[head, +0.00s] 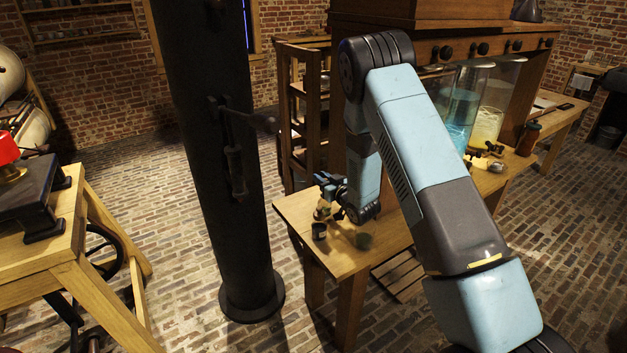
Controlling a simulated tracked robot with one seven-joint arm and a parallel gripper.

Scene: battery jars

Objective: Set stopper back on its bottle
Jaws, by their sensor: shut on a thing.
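My gripper (323,205) hangs low over the near left end of the wooden bench. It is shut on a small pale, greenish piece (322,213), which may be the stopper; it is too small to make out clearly. A small dark pot or bottle (319,231) stands on the bench just below the gripper. Whether the held piece touches it, I cannot tell. A reddish-brown jar (528,138) stands farther back on the bench. Which of these is the stopper's bottle is not clear.
Tall glass jars with blue (463,115) and yellowish (487,125) liquid stand farther along the bench (290,210), with small brass fittings (494,149) before them. A thick black column (225,150) rises left of the bench. A wooden table (60,235) stands far left.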

